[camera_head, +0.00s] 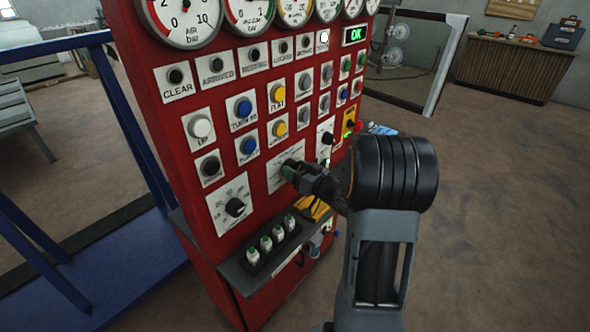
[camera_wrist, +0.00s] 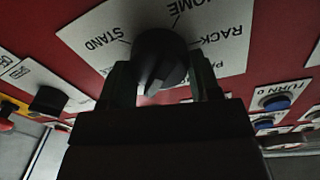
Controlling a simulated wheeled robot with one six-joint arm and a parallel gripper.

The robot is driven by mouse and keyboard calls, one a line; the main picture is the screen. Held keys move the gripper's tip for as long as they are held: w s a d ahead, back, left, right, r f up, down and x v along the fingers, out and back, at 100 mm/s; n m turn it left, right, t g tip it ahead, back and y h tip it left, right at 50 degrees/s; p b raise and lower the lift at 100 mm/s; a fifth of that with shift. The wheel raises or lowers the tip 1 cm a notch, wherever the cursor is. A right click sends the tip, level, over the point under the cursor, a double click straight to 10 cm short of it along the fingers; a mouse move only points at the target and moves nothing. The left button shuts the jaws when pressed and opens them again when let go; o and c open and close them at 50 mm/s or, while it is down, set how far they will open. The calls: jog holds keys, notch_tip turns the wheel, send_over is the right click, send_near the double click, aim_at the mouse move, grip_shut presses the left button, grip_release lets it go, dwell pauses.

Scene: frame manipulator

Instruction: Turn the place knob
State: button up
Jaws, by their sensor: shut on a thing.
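A black round knob (camera_wrist: 160,50) sits on a white label plate (camera_wrist: 95,27) on the red panel. The wrist view shows the plate upside down, with the words STAND, HOME and RACK around the knob; a further word is partly hidden. A pale pointer line on the knob faces the bottom of the wrist view. My gripper (camera_wrist: 163,72) is shut on the knob, one finger on each side. In the head view my gripper (camera_head: 292,172) is at the middle of the red panel (camera_head: 262,205) and hides the knob. The name of this knob cannot be read.
Close by are blue push buttons (camera_head: 248,146), a black selector knob (camera_head: 235,207) at lower left and another (camera_head: 328,138) at upper right. A red emergency button (camera_head: 357,126) is at the right edge. A shelf with several small bottles (camera_head: 265,243) juts out below.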

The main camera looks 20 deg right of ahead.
jog(key=shift+f, duration=0.1)
jog(key=o, duration=0.9)
jog(key=shift+o, duration=0.2)
jog(key=shift+s, duration=0.1)
jog(key=v, duration=1.3)
jog(key=shift+s+d+b, duration=0.2)
jog(key=shift+s+b, duration=0.1)
jog(key=shift+b, duration=0.15)
